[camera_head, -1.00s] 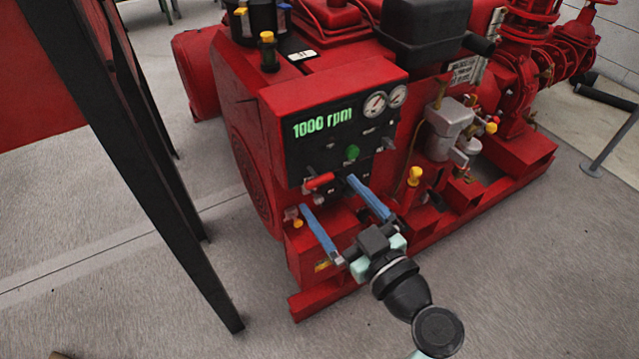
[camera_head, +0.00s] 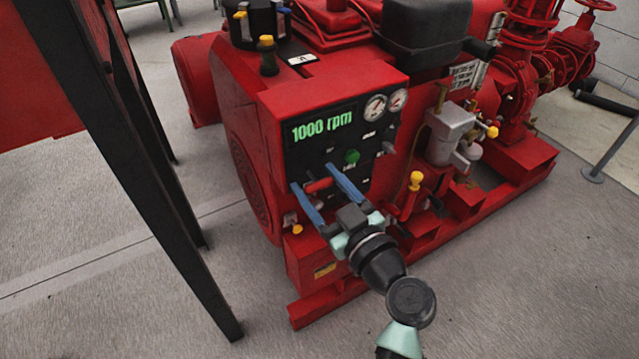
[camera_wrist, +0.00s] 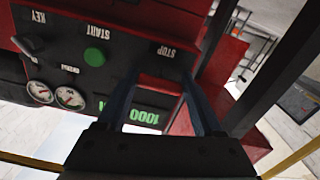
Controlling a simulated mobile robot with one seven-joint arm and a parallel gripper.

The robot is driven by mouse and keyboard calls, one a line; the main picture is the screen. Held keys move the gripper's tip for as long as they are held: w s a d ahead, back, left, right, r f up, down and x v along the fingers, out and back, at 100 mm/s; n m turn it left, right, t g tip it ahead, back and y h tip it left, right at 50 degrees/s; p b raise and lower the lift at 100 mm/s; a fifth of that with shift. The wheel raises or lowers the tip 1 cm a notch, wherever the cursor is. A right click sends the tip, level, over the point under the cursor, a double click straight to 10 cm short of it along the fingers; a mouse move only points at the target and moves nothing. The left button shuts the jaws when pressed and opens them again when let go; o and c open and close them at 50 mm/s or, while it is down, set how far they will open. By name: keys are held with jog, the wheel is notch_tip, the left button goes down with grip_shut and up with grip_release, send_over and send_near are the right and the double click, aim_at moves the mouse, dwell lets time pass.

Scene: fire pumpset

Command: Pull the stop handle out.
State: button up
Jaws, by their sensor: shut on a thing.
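The red stop handle (camera_head: 318,185) is on the lower left of the black control panel (camera_head: 375,150), which shows green "1000 rpm" text. My gripper (camera_head: 313,177) reaches it from the front, with one blue finger on each side, and is shut on it. In the wrist view, the panel appears upside down. There, a red bar (camera_wrist: 160,83) lies between the fingers of my gripper (camera_wrist: 160,78), near the "STOP" label (camera_wrist: 163,51). The handle's inner end and exact contact with the fingers are hard to make out.
A green start button (camera_head: 352,157) and two gauges (camera_head: 386,103) are on the same panel. Yellow-topped valves (camera_head: 415,181) stand to its right. A dark slanted frame (camera_head: 150,170) stands to the left. The floor in front is clear.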

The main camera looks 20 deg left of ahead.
grip_shut()
jog(key=shift+b+v, duration=0.7)
jog(key=shift+v, duration=0.45)
jog(key=o, duration=0.9)
grip_release()
